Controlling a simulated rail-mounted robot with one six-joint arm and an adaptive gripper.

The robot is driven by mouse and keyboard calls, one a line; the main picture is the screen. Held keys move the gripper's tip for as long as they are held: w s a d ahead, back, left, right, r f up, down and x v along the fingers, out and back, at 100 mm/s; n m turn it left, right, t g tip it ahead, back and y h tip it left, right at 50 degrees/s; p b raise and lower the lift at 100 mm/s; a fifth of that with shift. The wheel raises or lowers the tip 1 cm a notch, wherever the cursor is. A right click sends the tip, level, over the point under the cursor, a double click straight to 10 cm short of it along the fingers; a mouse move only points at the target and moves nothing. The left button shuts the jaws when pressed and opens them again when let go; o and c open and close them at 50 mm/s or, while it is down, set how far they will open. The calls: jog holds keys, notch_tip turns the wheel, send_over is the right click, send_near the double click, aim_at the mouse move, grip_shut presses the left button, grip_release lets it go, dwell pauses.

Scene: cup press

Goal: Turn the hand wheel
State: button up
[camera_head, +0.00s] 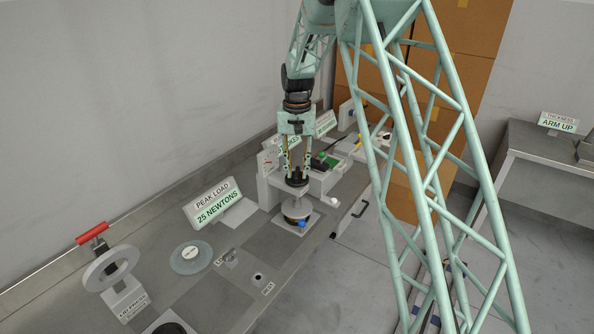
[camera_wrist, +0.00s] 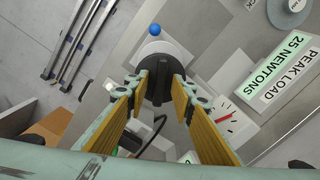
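A black knob (camera_wrist: 159,82), which I take to be the hand wheel's hub, sits above a pale round disc (camera_wrist: 166,49) with a blue ball (camera_wrist: 154,29) at its side. In the head view the knob (camera_head: 297,181) is above a grey disc (camera_head: 300,206), with the blue ball (camera_head: 302,223) at its front. My gripper (camera_head: 296,172) points down over it. In the wrist view my gripper (camera_wrist: 160,88) has one finger on each side of the knob, seemingly touching it. The fingers partly hide the knob's sides.
A "Peak load 25 newtons" sign (camera_head: 217,201) stands left of the knob. A grey ring with a red handle (camera_head: 92,233) stands at the far left. Beyond my gripper are a green block (camera_head: 322,159) and other signs. The bench front edge is on the right.

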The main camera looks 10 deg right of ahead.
aim_at(297, 172)
jog(key=shift+r, duration=0.1)
notch_tip(297, 172, up, 12)
dwell(0.8)
dwell(0.4)
